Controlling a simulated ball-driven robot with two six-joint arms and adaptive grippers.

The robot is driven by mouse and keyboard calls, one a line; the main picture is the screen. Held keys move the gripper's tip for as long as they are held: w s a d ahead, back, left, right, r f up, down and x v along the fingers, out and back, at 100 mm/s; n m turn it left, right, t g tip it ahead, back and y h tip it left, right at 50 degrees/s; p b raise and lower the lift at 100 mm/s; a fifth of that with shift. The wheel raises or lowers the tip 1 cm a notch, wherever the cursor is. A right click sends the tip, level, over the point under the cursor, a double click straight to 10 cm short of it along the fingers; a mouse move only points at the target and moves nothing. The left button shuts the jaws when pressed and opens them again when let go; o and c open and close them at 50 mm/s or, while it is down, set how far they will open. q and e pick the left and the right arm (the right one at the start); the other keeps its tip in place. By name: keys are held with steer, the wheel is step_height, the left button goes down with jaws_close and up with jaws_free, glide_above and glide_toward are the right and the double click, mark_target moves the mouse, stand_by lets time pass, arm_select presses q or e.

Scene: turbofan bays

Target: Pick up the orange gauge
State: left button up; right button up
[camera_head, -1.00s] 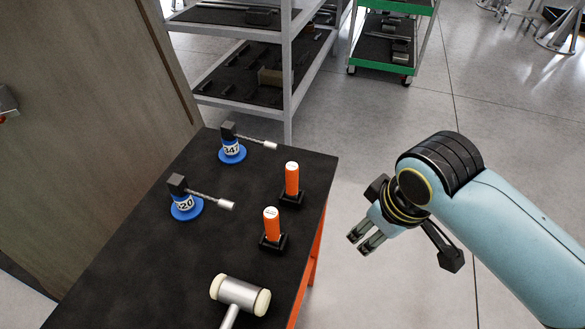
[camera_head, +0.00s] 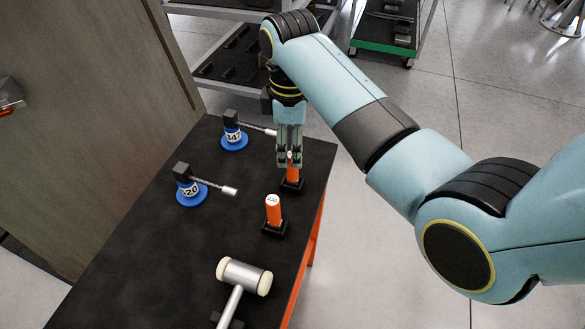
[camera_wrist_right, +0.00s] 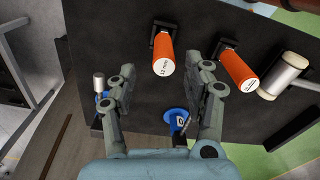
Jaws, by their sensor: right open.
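Two orange gauges stand upright in black holders on the dark table: the far gauge (camera_head: 292,174) and the near gauge (camera_head: 273,210). My right gripper (camera_head: 289,163) points down over the far gauge and hides part of it. In the right wrist view, the far gauge (camera_wrist_right: 163,52) shows between the two spread fingers (camera_wrist_right: 167,71), and I see no finger closed on it. The near gauge (camera_wrist_right: 238,68) is outside the fingers, to the right. My left gripper is out of view.
Two blue-based numbered items with thin arms, one far (camera_head: 234,138) and one near (camera_head: 190,190), stand left of the gauges. A mallet (camera_head: 243,277) lies at the front of the table (camera_head: 140,240). A shelf rack (camera_head: 225,60) stands behind.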

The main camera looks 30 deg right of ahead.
mark_target(292, 173)
step_height(292, 173, down, 3)
steer(key=shift+f, duration=0.1)
steer(key=f, duration=0.5)
steer(key=shift+s+f, duration=0.1)
steer(key=shift+s, duration=0.2)
steer(key=shift+c, duration=0.2)
jaws_close()
